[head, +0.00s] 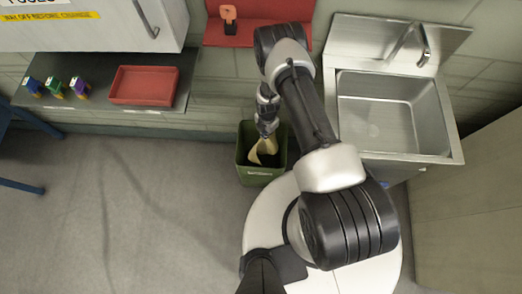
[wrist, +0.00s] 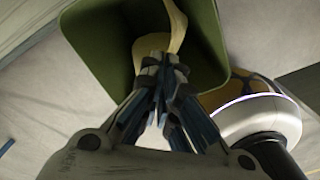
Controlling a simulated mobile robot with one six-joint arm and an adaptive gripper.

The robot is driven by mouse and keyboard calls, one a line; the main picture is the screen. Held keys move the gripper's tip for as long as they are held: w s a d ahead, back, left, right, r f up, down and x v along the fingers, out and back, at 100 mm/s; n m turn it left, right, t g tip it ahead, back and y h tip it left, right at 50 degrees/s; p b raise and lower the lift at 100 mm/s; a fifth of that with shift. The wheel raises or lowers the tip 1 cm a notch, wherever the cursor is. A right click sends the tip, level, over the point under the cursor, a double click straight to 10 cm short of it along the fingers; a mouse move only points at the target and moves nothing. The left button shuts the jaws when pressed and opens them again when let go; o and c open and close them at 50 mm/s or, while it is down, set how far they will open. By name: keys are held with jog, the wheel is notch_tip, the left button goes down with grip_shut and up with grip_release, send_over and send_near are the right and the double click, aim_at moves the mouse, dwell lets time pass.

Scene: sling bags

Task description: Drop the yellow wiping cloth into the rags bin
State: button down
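The green bin (head: 247,171) stands on the floor below the wall shelf, beside my base, with a small label on its front too small to read. My gripper (head: 266,132) points down over the bin's opening. The pale yellow cloth (head: 262,149) hangs from the fingertips into the bin's mouth. In the wrist view the fingers of my gripper (wrist: 163,68) are drawn together at the cloth (wrist: 160,42), which extends from their tips across the inside of the green bin (wrist: 100,40). The cloth's lower end is partly hidden, so I cannot tell whether it touches the bottom.
A steel sink (head: 390,110) stands to the right of the bin. A red panel (head: 235,35) is on the wall behind.

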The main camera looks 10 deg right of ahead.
notch_tip(320, 180, down, 6)
jog(key=b, duration=0.3)
jog(key=shift+r+b, duration=0.15)
jog(key=shift+b, duration=0.25)
jog(key=c, duration=2.3)
grip_release()
jog(key=o, duration=0.5)
jog(key=shift+o, duration=0.5)
jog(key=o, duration=0.5)
jog(key=shift+o, duration=0.2)
jog(key=o, duration=0.7)
